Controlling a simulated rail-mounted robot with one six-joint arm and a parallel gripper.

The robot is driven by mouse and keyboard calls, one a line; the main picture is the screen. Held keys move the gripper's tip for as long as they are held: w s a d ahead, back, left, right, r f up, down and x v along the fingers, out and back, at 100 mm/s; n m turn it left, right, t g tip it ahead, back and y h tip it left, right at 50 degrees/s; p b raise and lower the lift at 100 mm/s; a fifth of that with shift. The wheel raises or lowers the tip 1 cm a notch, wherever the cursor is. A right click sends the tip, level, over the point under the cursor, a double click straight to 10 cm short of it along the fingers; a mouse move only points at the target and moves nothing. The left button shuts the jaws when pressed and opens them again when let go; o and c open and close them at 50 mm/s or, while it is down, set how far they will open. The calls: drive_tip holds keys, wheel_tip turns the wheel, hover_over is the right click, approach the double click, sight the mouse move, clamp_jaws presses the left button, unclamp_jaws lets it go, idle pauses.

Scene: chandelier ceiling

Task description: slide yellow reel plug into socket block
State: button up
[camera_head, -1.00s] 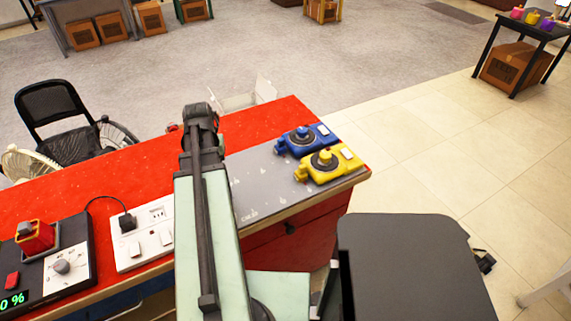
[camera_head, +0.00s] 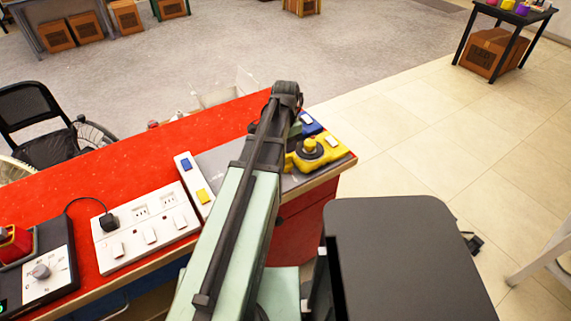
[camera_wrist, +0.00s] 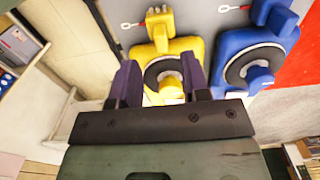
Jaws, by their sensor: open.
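The yellow reel (camera_head: 321,151) lies on the grey mat (camera_head: 215,160) at the right end of the red bench. It also shows in the wrist view (camera_wrist: 190,47), with its dark round disc and yellow knob. My gripper (camera_wrist: 160,75) is over the yellow reel, its two dark fingers apart on either side of the disc; I cannot tell whether they touch it. In the head view my arm hides the gripper. The white socket block (camera_head: 145,227) lies on the bench left of my arm, with a black plug in its left end.
The blue reel (camera_head: 309,124) sits right beside the yellow one, and shows in the wrist view (camera_wrist: 250,50). A white strip with blue and yellow squares (camera_head: 196,183) lies beside the socket block. A dial box (camera_head: 48,272) is at left. The red bench top (camera_head: 130,160) is mostly clear behind.

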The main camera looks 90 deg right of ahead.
sight(286, 162)
wheel_tip(286, 162, down, 7)
drive_tip(key=b, duration=0.5)
drive_tip(key=shift+r, duration=0.1)
clamp_jaws()
